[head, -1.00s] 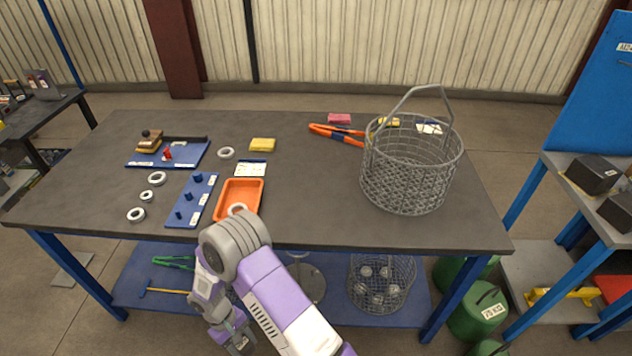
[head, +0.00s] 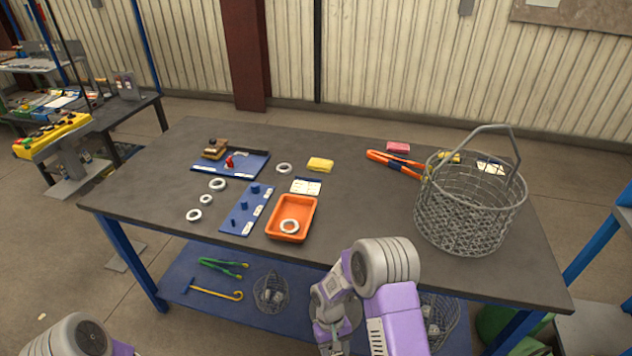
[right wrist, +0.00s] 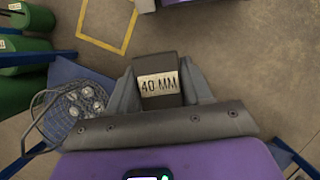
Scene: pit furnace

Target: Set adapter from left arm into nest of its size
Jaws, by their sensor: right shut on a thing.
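My right gripper (right wrist: 160,85) is shut on a dark block (right wrist: 157,64) with a pale label reading "40 MM". In the head view my right arm hangs in front of the table's front edge, and the block cannot be made out there. Only a rounded grey joint of my left arm shows at the lower left of the head view; my left gripper is out of view. I cannot identify an adapter nest in these frames.
On the grey table (head: 370,215) are a blue peg board (head: 246,210), several pale rings, an orange tray (head: 272,227) holding a ring, a blue fixture board (head: 250,165) and a wire basket (head: 465,215) at right. A lower blue shelf (head: 215,290) holds tools. Another bench stands far left.

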